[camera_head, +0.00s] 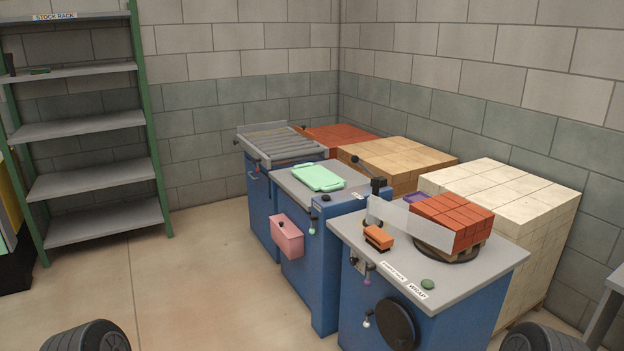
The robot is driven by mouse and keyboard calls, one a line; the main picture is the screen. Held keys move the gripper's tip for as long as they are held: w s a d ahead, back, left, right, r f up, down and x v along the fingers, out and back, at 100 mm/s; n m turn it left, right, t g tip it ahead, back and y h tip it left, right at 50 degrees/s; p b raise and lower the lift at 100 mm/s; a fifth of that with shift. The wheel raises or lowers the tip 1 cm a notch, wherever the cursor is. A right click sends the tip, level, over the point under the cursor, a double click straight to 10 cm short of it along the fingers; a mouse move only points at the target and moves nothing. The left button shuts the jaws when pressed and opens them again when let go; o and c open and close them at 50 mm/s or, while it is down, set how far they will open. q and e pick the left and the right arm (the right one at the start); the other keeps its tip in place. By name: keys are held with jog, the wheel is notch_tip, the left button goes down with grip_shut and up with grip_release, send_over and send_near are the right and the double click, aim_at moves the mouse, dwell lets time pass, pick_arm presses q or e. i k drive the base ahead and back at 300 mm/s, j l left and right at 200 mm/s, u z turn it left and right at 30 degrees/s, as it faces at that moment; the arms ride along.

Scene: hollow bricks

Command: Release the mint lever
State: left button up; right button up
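A small lever (312,227) with a pale, mint-looking knob hangs on the front of the middle blue cabinet, near its right corner. It is too small to tell its exact position or colour. A mint green tray (318,178) with handles lies on top of that cabinet. Other small levers show on the right cabinet: one with a purple knob (367,281) and one with a pale knob (367,321). Neither of my grippers is in view; only dark rounded parts, probably of my arms, show at the bottom corners.
The middle blue cabinet (318,270) has a pink box (287,236) on its front. The right cabinet top (490,262) holds red bricks (455,216) and an orange block (379,237). Brick stacks stand behind. A stock rack (90,130) stands left; the floor (200,285) before it is clear.

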aim_at(311, 231)
jog(key=i+j, duration=0.15)
jog(key=i, duration=0.15)
jog(key=i+u, duration=0.35)
jog(key=i, duration=0.15)
jog(key=i+l+u, duration=0.1)
jog(key=i+u, duration=0.25)
jog(key=i, duration=0.15)
jog(key=i+l+u, duration=0.35)
jog(key=i, duration=0.15)
jog(key=j, duration=0.1)
